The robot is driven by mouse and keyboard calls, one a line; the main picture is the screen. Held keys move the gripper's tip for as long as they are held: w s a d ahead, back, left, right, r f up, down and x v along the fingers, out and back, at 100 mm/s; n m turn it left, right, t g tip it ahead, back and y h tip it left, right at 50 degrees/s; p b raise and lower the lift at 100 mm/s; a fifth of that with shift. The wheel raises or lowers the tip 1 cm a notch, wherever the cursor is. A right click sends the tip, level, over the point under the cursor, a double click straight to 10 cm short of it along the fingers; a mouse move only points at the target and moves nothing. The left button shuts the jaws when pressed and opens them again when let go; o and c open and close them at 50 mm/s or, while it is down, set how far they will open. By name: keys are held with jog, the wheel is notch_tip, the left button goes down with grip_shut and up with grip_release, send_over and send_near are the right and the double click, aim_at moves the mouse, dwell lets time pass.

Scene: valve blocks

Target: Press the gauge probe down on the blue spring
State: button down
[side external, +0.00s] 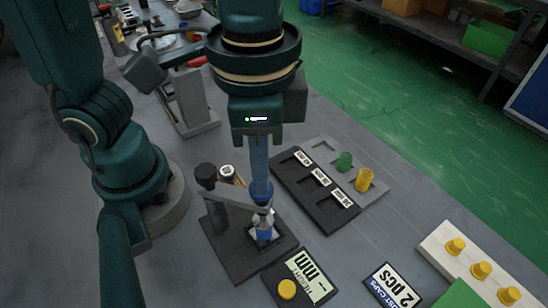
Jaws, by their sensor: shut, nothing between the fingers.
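My gripper (261,199) points straight down with its fingers shut and empty. Its tips are at the top of the gauge probe (263,219), at the end of the grey gauge arm (236,200); whether they touch it I cannot tell. The gauge stands on a dark base plate (232,262). The blue spring (265,234) is low under the probe and partly hidden by it. Whether the probe presses on it is too small to tell. A display (310,277) reading "HEIGHT – mm" lies in front, with a yellow button (287,289).
A black tray (290,177) with labelled compartments lies behind right. Beside it a grey tray (373,188) holds a green spring (344,161) and a yellow spring (363,180).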

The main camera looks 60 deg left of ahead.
jog(key=shift+r, duration=1.4)
jog(key=w+a+f+n+t, duration=0.1)
jog(key=a+n+t, duration=0.4)
jog(key=a, duration=0.8)
jog(key=shift+w+f+n+t, duration=0.3)
jog(key=shift+w+n, duration=0.2)
jog(key=shift+w, duration=0.15)
